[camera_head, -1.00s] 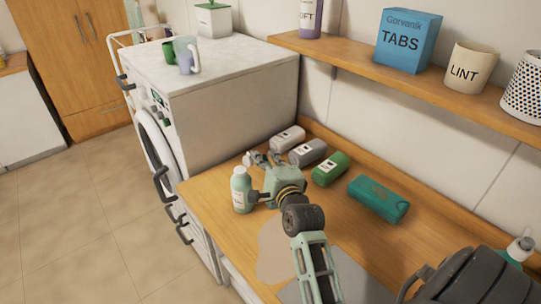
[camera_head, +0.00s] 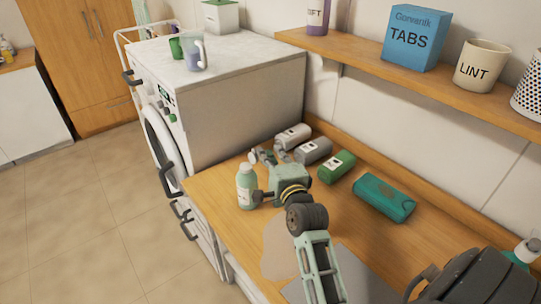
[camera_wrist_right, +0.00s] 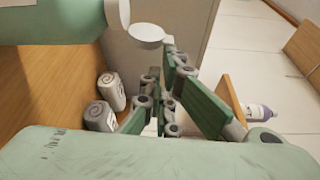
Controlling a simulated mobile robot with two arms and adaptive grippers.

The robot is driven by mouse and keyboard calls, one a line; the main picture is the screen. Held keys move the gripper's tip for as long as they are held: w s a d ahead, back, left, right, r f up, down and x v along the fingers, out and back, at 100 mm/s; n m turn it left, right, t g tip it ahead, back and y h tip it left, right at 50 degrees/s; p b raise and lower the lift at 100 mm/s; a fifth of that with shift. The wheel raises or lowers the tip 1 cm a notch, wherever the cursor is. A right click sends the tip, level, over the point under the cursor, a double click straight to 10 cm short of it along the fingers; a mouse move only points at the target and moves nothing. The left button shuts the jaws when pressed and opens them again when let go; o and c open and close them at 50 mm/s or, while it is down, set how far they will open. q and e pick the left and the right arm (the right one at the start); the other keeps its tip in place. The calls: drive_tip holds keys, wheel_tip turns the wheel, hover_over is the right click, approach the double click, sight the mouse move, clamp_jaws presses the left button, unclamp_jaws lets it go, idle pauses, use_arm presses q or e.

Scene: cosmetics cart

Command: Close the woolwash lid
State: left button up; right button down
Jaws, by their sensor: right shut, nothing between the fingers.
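The woolwash looks to be the pale green bottle (camera_head: 246,188), upright on the wooden counter near the washer. In the right wrist view the bottle (camera_wrist_right: 50,20) fills the top left, with a white neck. A round white lid (camera_wrist_right: 146,33) stands out sideways from the neck, seemingly flipped open. My right gripper (camera_head: 262,156) is beside and just behind the bottle. In the right wrist view its fingers (camera_wrist_right: 162,75) are shut and empty, close to the lid; I cannot tell if they touch it. My left gripper is not in view.
Grey and green containers (camera_head: 313,151) lie on the counter behind the gripper, with a teal pack (camera_head: 384,198) to the right. The washer (camera_head: 235,95) stands at the counter's left. A shelf (camera_head: 440,88) with a blue box (camera_head: 411,38) hangs above. The counter's front left edge is near the bottle.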

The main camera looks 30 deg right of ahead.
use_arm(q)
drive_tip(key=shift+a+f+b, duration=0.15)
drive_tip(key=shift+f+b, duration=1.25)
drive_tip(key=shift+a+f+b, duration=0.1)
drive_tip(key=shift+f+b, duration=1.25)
use_arm(e)
drive_tip(key=a+n+t+y, duration=0.2)
drive_tip(key=a+n+y, duration=0.1)
drive_tip(key=n, duration=0.8)
drive_tip(key=a+n+t+y, duration=0.2)
drive_tip(key=a+n, duration=0.3)
drive_tip(key=n, duration=0.7)
drive_tip(key=shift+s+r+t+y, duration=0.3)
drive_tip(key=shift+t+y, duration=0.1)
drive_tip(key=shift+y, duration=0.3)
wheel_tip(320, 180, up, 4)
drive_tip(key=p, duration=0.4)
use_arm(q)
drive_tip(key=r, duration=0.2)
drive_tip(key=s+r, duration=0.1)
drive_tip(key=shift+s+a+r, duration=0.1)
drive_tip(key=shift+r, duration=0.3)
use_arm(e)
drive_tip(key=v, duration=1)
